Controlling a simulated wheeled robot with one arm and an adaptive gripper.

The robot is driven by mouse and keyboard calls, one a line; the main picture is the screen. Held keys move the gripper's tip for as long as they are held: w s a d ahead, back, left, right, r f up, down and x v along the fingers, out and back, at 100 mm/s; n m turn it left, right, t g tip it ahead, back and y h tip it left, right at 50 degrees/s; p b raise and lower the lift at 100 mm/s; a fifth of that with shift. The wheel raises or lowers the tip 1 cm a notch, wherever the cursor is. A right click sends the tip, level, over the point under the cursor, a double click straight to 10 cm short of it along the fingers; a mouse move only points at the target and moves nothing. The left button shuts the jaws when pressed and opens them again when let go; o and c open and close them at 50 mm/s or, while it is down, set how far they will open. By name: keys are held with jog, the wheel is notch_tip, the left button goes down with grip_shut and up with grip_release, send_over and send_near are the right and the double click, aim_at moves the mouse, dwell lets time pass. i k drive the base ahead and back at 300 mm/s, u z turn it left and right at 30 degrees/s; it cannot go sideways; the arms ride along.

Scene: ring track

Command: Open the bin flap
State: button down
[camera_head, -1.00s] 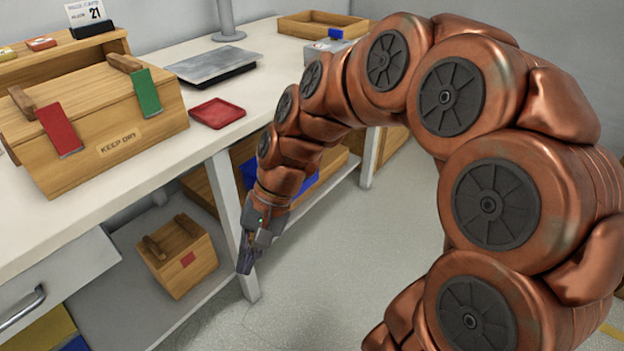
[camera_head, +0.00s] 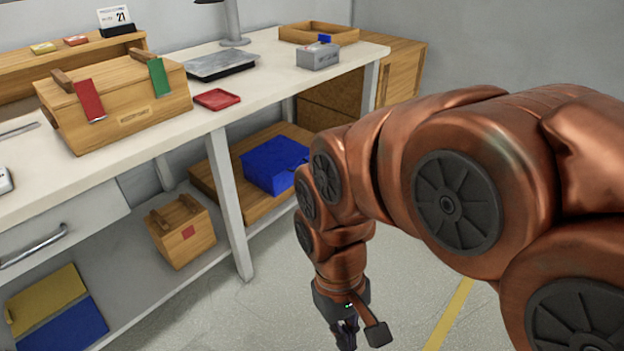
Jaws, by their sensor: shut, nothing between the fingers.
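No flap shows clearly, and I cannot tell which container is the bin. A large wooden box (camera_head: 123,108) with a red strap (camera_head: 89,99) and a green strap (camera_head: 158,77) over its lid stands shut on the workbench. A small wooden box (camera_head: 181,234) with a red patch is on the lower shelf. A blue container (camera_head: 273,165) sits on a wooden tray under the bench, further back. My gripper (camera_head: 347,334) is shut and empty, pointing down over the floor to the right of the bench leg, apart from all of these.
The white workbench (camera_head: 217,127) carries a red tray (camera_head: 217,98), a grey flat device (camera_head: 221,63), a grey box (camera_head: 318,55) and an open wooden tray (camera_head: 290,32). A bench leg (camera_head: 229,210) stands left of my gripper. The floor (camera_head: 411,275) around my gripper is clear.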

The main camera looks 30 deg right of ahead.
aim_at(275, 156)
jog(key=u, duration=0.2)
jog(key=i, duration=1.15)
jog(key=z, duration=0.5)
jog(key=i, duration=0.5)
